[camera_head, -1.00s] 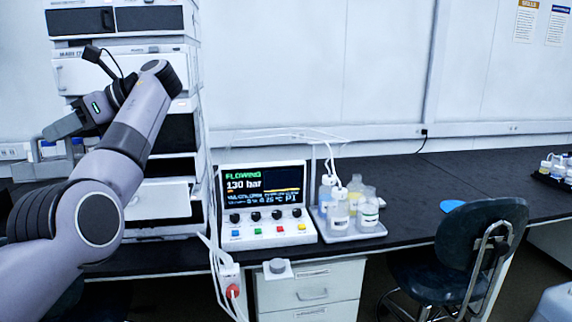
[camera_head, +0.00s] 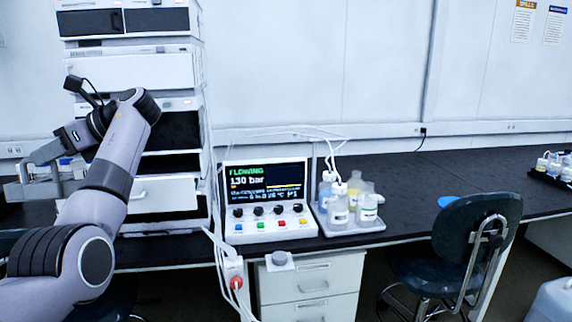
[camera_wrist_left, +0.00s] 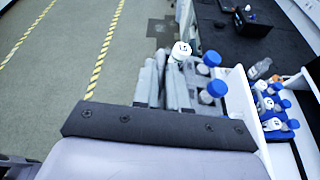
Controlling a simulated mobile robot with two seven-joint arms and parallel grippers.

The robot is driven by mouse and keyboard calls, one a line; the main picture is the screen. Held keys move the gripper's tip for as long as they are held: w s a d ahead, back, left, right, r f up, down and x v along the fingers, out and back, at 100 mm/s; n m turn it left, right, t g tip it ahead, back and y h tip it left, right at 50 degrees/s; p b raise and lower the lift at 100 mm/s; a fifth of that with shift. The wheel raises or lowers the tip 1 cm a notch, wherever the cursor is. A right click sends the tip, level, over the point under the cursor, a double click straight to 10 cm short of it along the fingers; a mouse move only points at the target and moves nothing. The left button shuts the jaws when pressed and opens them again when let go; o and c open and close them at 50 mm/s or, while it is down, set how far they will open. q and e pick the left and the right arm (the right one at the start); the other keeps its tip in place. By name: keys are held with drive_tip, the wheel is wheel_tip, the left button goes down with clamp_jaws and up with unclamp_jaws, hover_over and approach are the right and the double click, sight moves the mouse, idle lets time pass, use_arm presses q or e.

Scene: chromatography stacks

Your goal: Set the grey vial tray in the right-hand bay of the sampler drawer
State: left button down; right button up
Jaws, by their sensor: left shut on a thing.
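My left gripper (camera_head: 48,152) reaches in beside the instrument stack in the head view, pointing left and down. In the wrist view its grey fingers (camera_wrist_left: 165,85) are shut on the grey vial tray, which is mostly hidden behind them. Vials with blue caps (camera_wrist_left: 214,90) and one white-capped vial (camera_wrist_left: 181,50) show just beyond the fingers. The sampler drawer (camera_wrist_left: 241,105) shows as a white wall to the right of these vials. More blue-capped vials (camera_wrist_left: 279,124) stand past that wall. The right-hand bay cannot be made out. My right gripper is out of view.
The white instrument stack (camera_head: 165,70) stands right of my gripper. A control box with a screen (camera_head: 267,200) and a tray of bottles (camera_head: 345,228) sit on the dark bench (camera_head: 430,180). A chair (camera_head: 480,235) stands in front. Striped floor (camera_wrist_left: 60,60) lies left of the fingers.

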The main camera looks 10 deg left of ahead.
use_arm(q)
drive_tip(key=a+f+t, duration=0.1)
drive_tip(key=a+f+m+t, duration=0.1)
drive_tip(key=a+f, duration=0.1)
drive_tip(key=shift+f+m+y, duration=0.3)
drive_tip(key=shift+y, duration=0.1)
drive_tip(key=m+t, duration=0.1)
drive_tip(key=f+t, duration=0.1)
drive_tip(key=f+m+t, duration=0.1)
drive_tip(key=shift+w+d+f+m, duration=0.25)
drive_tip(key=shift+w+d+m, duration=0.05)
drive_tip(key=shift+w+d, duration=0.05)
drive_tip(key=d+f+m+t+h, duration=0.4)
drive_tip(key=d+f+m+t, duration=0.45)
drive_tip(key=d, duration=0.35)
drive_tip(key=s+d+f+m+t+h, duration=0.2)
drive_tip(key=s+d+f+m+h, duration=0.2)
drive_tip(key=d, duration=0.5)
drive_tip(key=s+d+f+m+t+h, duration=0.2)
drive_tip(key=s+d+f+m+h, duration=0.3)
drive_tip(key=d, duration=0.5)
drive_tip(key=s+f, duration=0.2)
drive_tip(key=s, duration=0.1)
drive_tip(key=shift+s+d+f+h, duration=0.3)
drive_tip(key=shift+s+f, duration=0.05)
drive_tip(key=shift+f, duration=0.05)
drive_tip(key=shift+w+t, duration=0.15)
drive_tip(key=shift+t, duration=0.2)
